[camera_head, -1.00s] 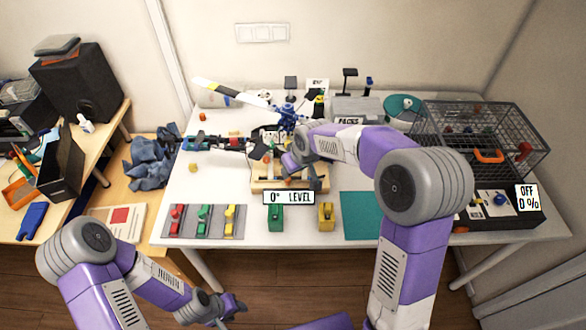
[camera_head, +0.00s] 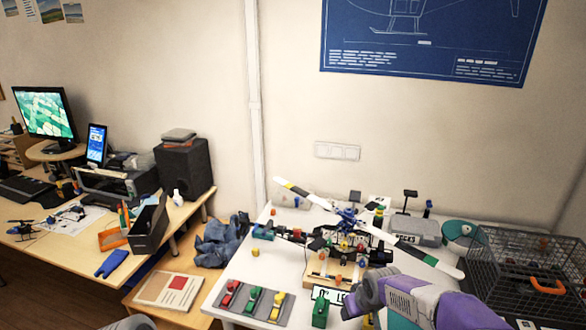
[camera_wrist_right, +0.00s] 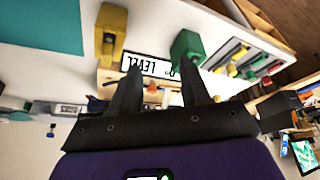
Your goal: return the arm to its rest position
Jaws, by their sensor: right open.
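My right arm comes in from the lower right in the head view, with its purple and grey wrist (camera_head: 410,298) in front of the table's front part. The fingers there are hidden or cut off. In the right wrist view my right gripper (camera_wrist_right: 161,88) shows two dark fingers spread apart, with nothing held between them. The level sign (camera_wrist_right: 148,66) appears beyond the fingers, with a yellow block (camera_wrist_right: 111,30) and a green block (camera_wrist_right: 188,48) near it. Only a grey bit of my left arm (camera_head: 130,324) shows at the bottom edge; the left gripper is out of view.
A model helicopter (camera_head: 347,217) stands on the white table over a wooden stand (camera_head: 335,270). A grey tray (camera_head: 248,302) holds coloured pieces at the front left. A wire cage (camera_head: 525,270) stands at the right. A side desk (camera_head: 75,240) is on the left.

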